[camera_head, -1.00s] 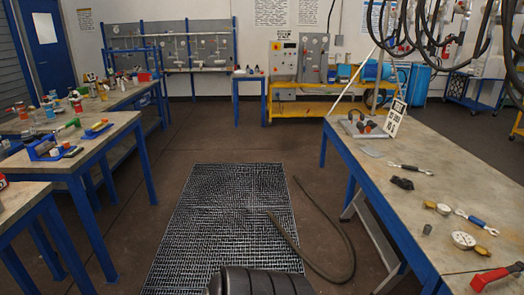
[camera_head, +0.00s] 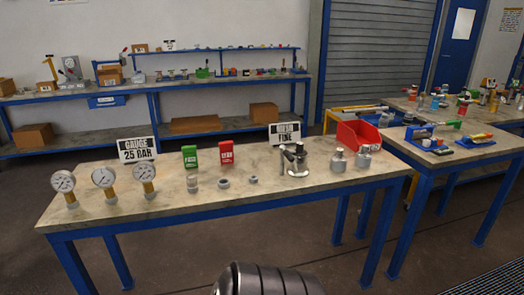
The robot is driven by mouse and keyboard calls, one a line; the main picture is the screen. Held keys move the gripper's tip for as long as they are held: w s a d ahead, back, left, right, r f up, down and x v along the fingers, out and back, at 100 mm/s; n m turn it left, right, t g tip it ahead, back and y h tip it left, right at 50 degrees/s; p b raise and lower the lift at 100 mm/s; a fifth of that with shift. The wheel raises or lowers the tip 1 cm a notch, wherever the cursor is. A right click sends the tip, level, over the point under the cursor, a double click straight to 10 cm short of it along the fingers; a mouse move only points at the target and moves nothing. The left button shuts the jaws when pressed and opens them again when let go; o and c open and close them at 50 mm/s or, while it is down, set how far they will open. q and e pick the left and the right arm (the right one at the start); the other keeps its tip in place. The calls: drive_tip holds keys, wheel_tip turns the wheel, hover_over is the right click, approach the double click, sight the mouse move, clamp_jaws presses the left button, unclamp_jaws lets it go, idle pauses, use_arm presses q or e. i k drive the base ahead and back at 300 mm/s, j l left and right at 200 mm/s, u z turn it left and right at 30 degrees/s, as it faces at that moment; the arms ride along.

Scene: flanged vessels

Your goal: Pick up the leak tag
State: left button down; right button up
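A red tag (camera_head: 227,153) stands upright on the near table (camera_head: 330,207), toward the back edge near its middle. It has white lettering too small to read surely. A green tag (camera_head: 190,157) stands just to its left, apart from it.
Three dial gauges (camera_head: 104,178) stand at the table's left by a "GAUGE 25 BAR" sign (camera_head: 137,149). Small fittings (camera_head: 224,184) lie in front of the tags. To the right are a metal stand (camera_head: 295,161), two metal weights (camera_head: 338,161) and a red bin (camera_head: 358,137). The front middle is clear.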

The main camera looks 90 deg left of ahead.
sight(226, 148)
drive_tip(key=u, duration=3.05)
